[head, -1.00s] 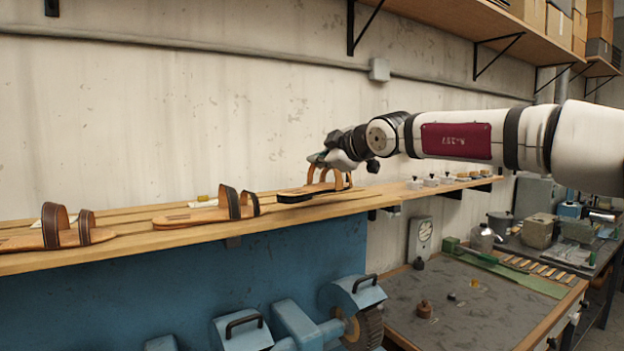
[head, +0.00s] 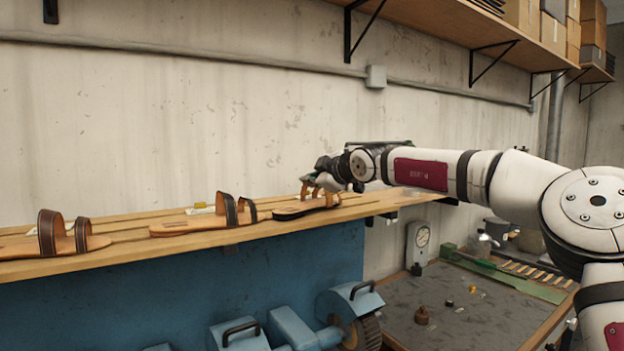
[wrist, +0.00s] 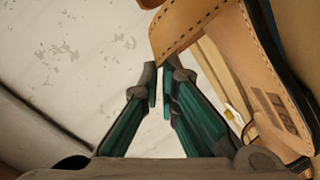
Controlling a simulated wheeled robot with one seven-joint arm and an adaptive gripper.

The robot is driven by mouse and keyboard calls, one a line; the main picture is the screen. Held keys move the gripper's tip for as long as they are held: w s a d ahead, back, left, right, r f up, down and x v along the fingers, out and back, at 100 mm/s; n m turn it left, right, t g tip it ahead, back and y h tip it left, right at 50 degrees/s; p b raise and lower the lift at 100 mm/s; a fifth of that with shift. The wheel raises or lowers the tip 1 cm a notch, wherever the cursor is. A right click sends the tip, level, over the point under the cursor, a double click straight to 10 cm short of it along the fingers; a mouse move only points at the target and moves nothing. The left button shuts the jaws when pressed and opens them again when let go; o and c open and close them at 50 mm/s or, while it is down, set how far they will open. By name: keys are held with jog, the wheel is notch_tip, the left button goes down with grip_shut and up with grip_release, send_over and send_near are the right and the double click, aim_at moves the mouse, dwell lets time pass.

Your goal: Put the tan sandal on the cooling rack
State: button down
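The tan sandal (head: 300,209) has stitched tan straps and a dark-edged sole. It is at the right end of a row of sandals on a long slatted wooden shelf (head: 130,256), which looks like the cooling rack. Its sole is at the slats; I cannot tell whether it rests fully. My gripper (head: 316,178) is at the top of its straps. In the wrist view, the fingertips (wrist: 160,80) are nearly together at the edge of a tan strap (wrist: 192,26). They look closed on this edge. The stamped insole (wrist: 272,104) shows at right.
A brown-strapped sandal (head: 92,241) and a dark-strapped sandal (head: 190,227) lie left on the shelf. The wall (head: 200,120) is close behind. Blue machines (head: 290,326) stand below, and a workbench (head: 450,312) with a dial gauge (head: 418,240) is at lower right.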

jog(key=c, duration=2.3)
grip_release()
jog(key=shift+f, duration=0.1)
jog(key=o, duration=0.5)
